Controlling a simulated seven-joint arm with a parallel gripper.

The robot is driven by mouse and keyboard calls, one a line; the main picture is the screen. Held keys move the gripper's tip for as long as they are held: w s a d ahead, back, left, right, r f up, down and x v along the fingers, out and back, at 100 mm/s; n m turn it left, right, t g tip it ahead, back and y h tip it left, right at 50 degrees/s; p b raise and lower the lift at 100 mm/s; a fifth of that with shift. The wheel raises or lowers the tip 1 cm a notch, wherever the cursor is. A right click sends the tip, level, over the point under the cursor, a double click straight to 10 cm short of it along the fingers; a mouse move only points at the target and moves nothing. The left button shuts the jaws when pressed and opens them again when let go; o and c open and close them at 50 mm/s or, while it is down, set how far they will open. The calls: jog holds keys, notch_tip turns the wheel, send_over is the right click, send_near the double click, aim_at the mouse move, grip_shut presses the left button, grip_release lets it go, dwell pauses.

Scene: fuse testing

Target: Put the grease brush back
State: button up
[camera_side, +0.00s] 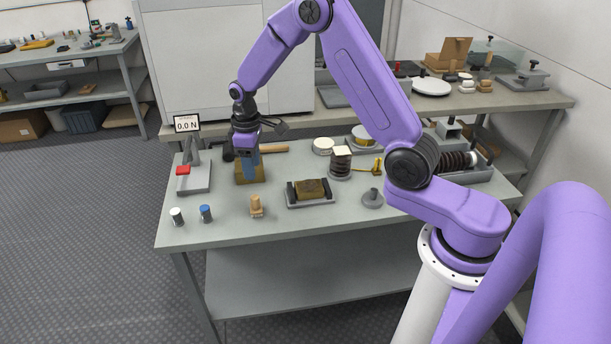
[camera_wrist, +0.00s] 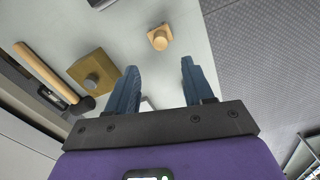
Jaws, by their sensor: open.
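I cannot tell for sure which thing is the grease brush. A small light-wood piece with a round top on a squarish base (camera_side: 256,207) stands near the table's front edge. It also shows in the wrist view (camera_wrist: 158,38), beyond my fingertips and apart from them. My gripper (camera_side: 250,172) points down over the left part of the table, its blue fingers spread and nothing between them in the wrist view (camera_wrist: 160,66). A mustard-brown block with a knob (camera_wrist: 86,68) is beside the fingers; in the side view the fingers partly hide this block (camera_side: 240,177).
A wooden-handled mallet (camera_side: 272,148) lies behind the block. A force gauge (camera_side: 195,178) stands left. White-topped (camera_side: 176,217) and blue-topped (camera_side: 206,213) cylinders are at the front left. A grey tray with a brown block (camera_side: 310,189), a dark coil stack (camera_side: 340,164) and a yellow piece (camera_side: 377,167) lie right.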

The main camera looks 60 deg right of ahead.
jog(key=s+a+r+n, duration=0.2)
jog(key=s+a+r, duration=0.25)
jog(key=s, duration=0.25)
jog(key=s+a+r+n, duration=0.1)
jog(key=s+a+r, duration=0.35)
jog(key=s, duration=0.25)
jog(key=s+d+r+n, duration=0.1)
jog(key=s, duration=1)
jog(key=s+d+r+n, duration=0.1)
jog(key=s+d+n, duration=0.1)
jog(key=s, duration=0.8)
jog(key=shift+s+d+r+n, duration=0.3)
jog(key=shift+s+r, duration=0.05)
jog(key=shift+s, duration=0.05)
